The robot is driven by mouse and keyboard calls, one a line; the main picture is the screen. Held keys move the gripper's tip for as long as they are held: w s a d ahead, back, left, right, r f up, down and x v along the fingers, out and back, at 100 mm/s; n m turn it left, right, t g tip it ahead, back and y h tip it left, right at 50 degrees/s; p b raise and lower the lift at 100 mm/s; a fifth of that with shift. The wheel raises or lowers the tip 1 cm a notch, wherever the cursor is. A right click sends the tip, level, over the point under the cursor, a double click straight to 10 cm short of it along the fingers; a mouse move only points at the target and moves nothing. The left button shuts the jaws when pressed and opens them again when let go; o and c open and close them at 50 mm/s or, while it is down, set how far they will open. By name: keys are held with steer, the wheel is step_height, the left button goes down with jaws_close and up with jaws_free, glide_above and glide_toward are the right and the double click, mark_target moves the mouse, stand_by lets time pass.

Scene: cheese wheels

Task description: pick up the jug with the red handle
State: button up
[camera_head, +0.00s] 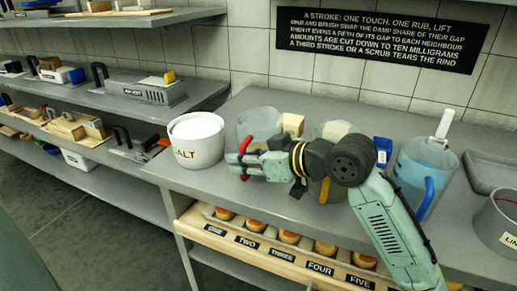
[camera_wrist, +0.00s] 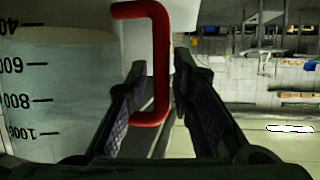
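The jug with the red handle (camera_head: 257,119) is a clear vessel on the grey counter, partly hidden behind my arm. Its side, with black volume marks, fills the left of the wrist view (camera_wrist: 60,85). The red handle (camera_wrist: 161,60) is a squared loop that stands out from the jug. My gripper (camera_wrist: 160,85) is open, with one dark finger on each side of the handle's long bar. Small gaps seem to show between the fingers and the bar. In the head view my gripper (camera_head: 238,160) is at the red handle (camera_head: 246,143).
A white SALT pot (camera_head: 196,140) stands close left of my gripper. Behind my arm are a second clear vessel (camera_head: 334,130) and a blue item (camera_head: 383,150). A jug with a blue handle (camera_head: 421,175) is on the right. A drawer of numbered wheels (camera_head: 290,238) sits below the counter.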

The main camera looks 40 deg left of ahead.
jaws_close()
steer(key=shift+r, duration=0.1)
stand_by(0.7)
